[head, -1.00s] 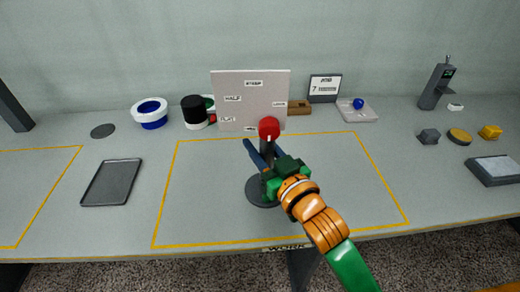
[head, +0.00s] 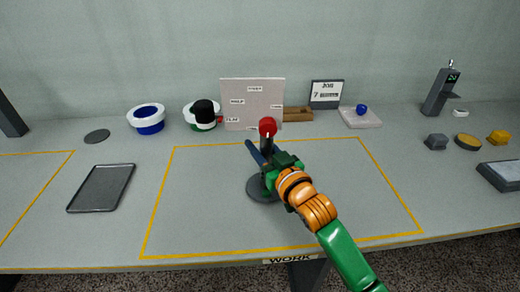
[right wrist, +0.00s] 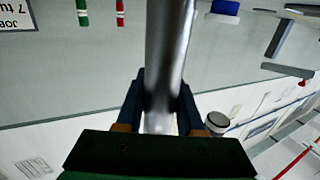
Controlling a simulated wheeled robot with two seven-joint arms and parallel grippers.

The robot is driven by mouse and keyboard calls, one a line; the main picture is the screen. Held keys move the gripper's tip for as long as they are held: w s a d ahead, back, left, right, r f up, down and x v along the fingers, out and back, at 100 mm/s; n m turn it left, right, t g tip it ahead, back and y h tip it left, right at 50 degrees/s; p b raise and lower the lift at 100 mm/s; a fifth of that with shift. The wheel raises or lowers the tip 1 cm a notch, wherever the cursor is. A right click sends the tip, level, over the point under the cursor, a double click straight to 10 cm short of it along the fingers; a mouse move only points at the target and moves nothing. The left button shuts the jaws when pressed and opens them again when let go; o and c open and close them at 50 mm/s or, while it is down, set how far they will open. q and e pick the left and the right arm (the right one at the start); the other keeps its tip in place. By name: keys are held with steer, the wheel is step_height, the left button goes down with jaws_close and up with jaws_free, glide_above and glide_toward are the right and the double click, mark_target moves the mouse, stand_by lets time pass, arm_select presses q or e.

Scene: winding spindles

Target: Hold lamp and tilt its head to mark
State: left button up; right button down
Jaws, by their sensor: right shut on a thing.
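A pale plate with small labels (head: 252,98) stands behind the post; the label text is too small to read surely. A small red piece (head: 219,119) shows at its left edge, between head and plate. My right gripper (head: 257,154) is shut on the post, which also shows as a silver rod (right wrist: 167,60) between the fingers in the right wrist view. I cannot tell whether the base touches the table. My left gripper is out of view.
A yellow-outlined work area (head: 160,195) surrounds the lamp and is otherwise clear. A dark tray (head: 101,188) lies at left.

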steer(key=shift+r, duration=0.15)
steer(key=shift+s+f+b, duration=0.1)
steer(key=shift+f+b, duration=0.2)
steer(key=shift+f, duration=0.4)
stand_by(0.9)
